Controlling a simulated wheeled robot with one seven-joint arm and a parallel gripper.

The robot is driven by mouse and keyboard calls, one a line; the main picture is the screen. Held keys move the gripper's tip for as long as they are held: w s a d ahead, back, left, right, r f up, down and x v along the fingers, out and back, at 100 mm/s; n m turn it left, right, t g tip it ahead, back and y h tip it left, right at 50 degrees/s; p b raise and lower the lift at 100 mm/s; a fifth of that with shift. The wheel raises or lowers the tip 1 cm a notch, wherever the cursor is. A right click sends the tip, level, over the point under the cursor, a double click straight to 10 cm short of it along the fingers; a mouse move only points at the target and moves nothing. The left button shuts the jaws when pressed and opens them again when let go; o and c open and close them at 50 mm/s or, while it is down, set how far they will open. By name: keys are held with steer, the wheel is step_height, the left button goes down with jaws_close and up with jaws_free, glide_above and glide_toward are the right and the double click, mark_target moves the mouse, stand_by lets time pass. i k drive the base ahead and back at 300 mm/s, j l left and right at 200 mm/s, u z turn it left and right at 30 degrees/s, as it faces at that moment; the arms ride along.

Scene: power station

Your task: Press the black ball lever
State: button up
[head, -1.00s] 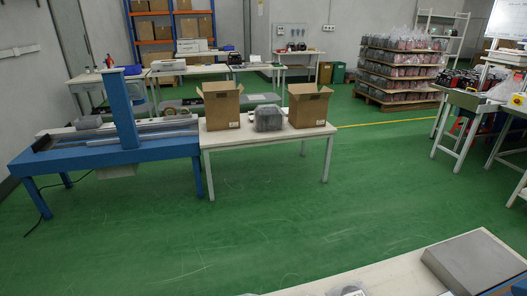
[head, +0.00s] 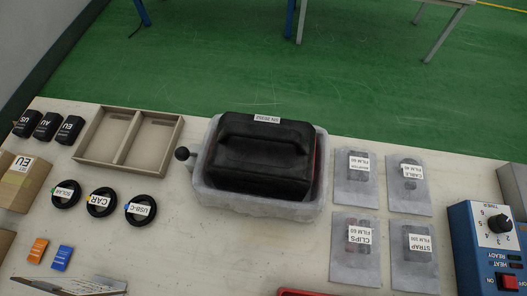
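A black ball (head: 182,153), which looks like the knob of the lever, sits at the left side of a grey tray-like holder (head: 262,207) on the table. A short stem seems to join it to the holder. A black case with a handle (head: 262,155) and a white label lies in the holder. My gripper is not in view in the head view.
A wooden two-compartment tray (head: 128,140) stands left of the ball, with black round items (head: 100,202) below it. Labelled grey packets (head: 356,180) lie to the right, then a blue control box (head: 488,250). Bare table (head: 160,235) shows below the ball.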

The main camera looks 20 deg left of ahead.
mark_target(182, 154)
steer(key=u, duration=1.3)
